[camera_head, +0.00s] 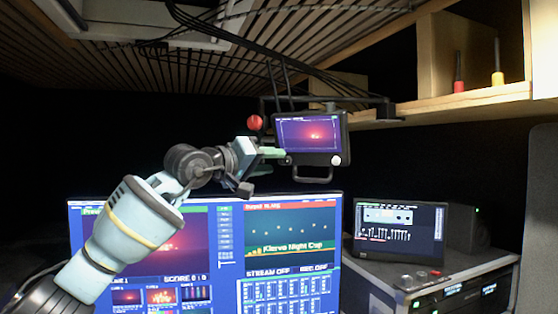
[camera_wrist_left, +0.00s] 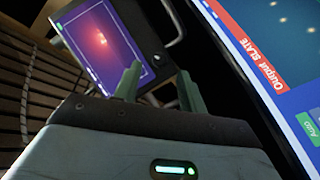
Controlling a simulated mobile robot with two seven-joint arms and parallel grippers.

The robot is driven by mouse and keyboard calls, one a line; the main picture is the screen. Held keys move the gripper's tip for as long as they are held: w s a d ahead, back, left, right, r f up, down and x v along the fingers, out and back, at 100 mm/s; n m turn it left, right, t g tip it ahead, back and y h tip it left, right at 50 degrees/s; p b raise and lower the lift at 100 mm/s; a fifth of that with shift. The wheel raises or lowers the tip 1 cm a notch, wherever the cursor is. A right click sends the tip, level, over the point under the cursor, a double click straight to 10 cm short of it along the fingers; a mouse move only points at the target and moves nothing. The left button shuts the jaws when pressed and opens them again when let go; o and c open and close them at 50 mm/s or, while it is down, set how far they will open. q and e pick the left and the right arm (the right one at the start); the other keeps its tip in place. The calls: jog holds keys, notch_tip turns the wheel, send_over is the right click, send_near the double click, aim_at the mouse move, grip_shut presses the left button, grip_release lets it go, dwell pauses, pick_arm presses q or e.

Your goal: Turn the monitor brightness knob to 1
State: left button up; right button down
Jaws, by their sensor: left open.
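A small monitor (camera_head: 308,133) with a dark frame hangs from a bracket in the head view; it also shows in the left wrist view (camera_wrist_left: 103,42). A pale round knob (camera_head: 336,160) sits at its lower right corner. A dark round knob (camera_head: 288,160) is at its lower left corner, and a dark knob (camera_wrist_left: 157,58) shows on the bezel in the wrist view. I cannot read markings on either. My left gripper (camera_head: 276,160) is open and empty, its green fingers (camera_wrist_left: 160,70) just left of the monitor's lower left corner, apparently apart from the knob. My right gripper is not in view.
A handle bar (camera_head: 313,179) hangs under the monitor. A red ball (camera_head: 255,122) is above my gripper. A large screen (camera_head: 290,255) stands below, behind my arm. A laptop-like display (camera_head: 398,228) sits on a rack case (camera_head: 380,280) at right. A wooden shelf (camera_head: 460,103) is upper right.

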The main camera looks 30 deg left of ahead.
aim_at(284, 161)
pick_arm(q)
jog(key=shift+x, duration=1.75)
grip_shut()
